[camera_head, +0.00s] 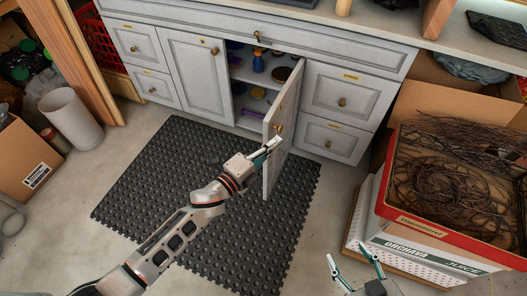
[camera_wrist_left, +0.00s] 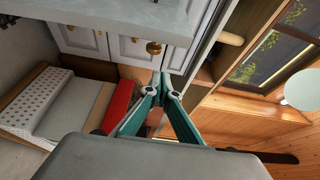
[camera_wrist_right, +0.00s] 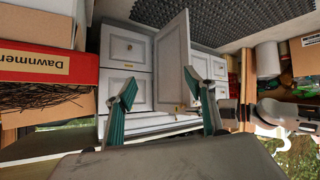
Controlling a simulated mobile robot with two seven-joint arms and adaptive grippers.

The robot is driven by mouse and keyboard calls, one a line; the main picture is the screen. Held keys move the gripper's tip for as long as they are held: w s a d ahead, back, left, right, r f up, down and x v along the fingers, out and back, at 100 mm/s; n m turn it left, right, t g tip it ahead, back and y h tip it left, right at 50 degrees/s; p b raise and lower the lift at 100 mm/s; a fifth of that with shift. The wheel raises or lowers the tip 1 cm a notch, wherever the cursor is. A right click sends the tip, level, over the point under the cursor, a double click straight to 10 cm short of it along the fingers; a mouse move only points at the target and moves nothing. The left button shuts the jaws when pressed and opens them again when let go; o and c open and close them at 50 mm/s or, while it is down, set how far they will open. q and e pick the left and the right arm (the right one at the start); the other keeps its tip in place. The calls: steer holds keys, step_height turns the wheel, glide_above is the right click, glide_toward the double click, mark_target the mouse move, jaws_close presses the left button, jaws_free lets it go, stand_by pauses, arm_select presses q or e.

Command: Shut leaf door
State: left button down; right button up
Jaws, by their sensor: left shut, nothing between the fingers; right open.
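The leaf door (camera_head: 283,135) of the grey base cabinet stands open, swung out into the room, with a round brass knob (camera_head: 278,128) on its face. It also shows upright in the middle of the right wrist view (camera_wrist_right: 172,62). My left gripper (camera_head: 275,143) is shut and empty, its fingertips close to the door's face just below the knob; I cannot tell if they touch. In the left wrist view its fingertips (camera_wrist_left: 167,86) meet. My right gripper (camera_head: 352,260) is open and empty, low at the front, apart from the door; its fingers also show in the right wrist view (camera_wrist_right: 158,84).
The open cabinet bay holds a blue bottle (camera_head: 258,62) and several small items. A closed door (camera_head: 192,68) is left of it, closed drawers (camera_head: 342,100) right. A dark mat (camera_head: 160,180) covers the floor. A box of twigs (camera_head: 455,180) stands at the right.

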mark_target(268, 135)
arm_select(q)
steer(key=shift+w+a, duration=0.55)
steer(key=shift+w, duration=0.3)
steer(key=shift+w+a, duration=0.5)
steer(key=shift+w, duration=0.35)
arm_select(e)
steer(key=shift+a, duration=0.2)
